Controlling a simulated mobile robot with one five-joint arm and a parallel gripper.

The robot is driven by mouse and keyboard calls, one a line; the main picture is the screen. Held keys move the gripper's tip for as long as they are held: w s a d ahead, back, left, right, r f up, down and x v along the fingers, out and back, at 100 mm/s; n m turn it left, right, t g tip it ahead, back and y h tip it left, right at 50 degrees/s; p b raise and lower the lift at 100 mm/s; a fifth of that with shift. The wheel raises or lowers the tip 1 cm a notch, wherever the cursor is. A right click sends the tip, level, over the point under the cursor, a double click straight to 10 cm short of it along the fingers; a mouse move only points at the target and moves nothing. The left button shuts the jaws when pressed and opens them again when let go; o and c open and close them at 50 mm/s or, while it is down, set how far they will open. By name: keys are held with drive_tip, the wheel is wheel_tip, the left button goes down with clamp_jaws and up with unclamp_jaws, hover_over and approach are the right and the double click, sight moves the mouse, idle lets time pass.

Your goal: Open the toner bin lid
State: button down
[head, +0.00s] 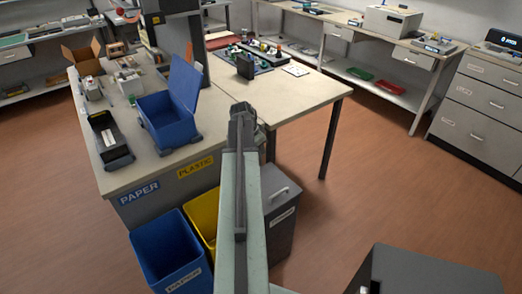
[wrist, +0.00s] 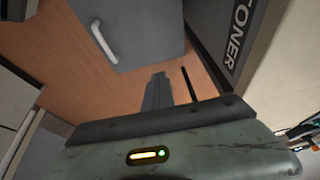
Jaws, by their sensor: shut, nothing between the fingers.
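The grey toner bin (head: 283,232) stands on the floor by the workbench, right of the yellow bin, partly behind my arm. Its flat grey lid (head: 272,176) is down and has a light bar handle (head: 280,191). In the wrist view the lid (wrist: 145,20) fills the upper middle, with its handle (wrist: 105,42) to the left. My gripper (head: 241,110) is in front of the workbench in the head view. In the wrist view the gripper (wrist: 158,78) is shut and empty, apart from the handle.
A blue paper bin (head: 165,250) and a yellow bin (head: 203,215) stand to the left. The workbench (head: 300,105) carries an open blue box (head: 170,118) and a black tray (head: 108,135). A TONER sign (wrist: 235,40) shows in the wrist view.

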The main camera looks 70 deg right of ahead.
drive_tip(key=c, duration=2.2)
unclamp_jaws()
drive_tip(key=c, duration=1.5)
unclamp_jaws()
drive_tip(key=shift+o, duration=0.2)
drive_tip(key=p+v, duration=0.7)
drive_tip(key=shift+a+r, duration=0.15)
drive_tip(key=shift+r, duration=0.2)
drive_tip(key=shift+w, duration=0.1)
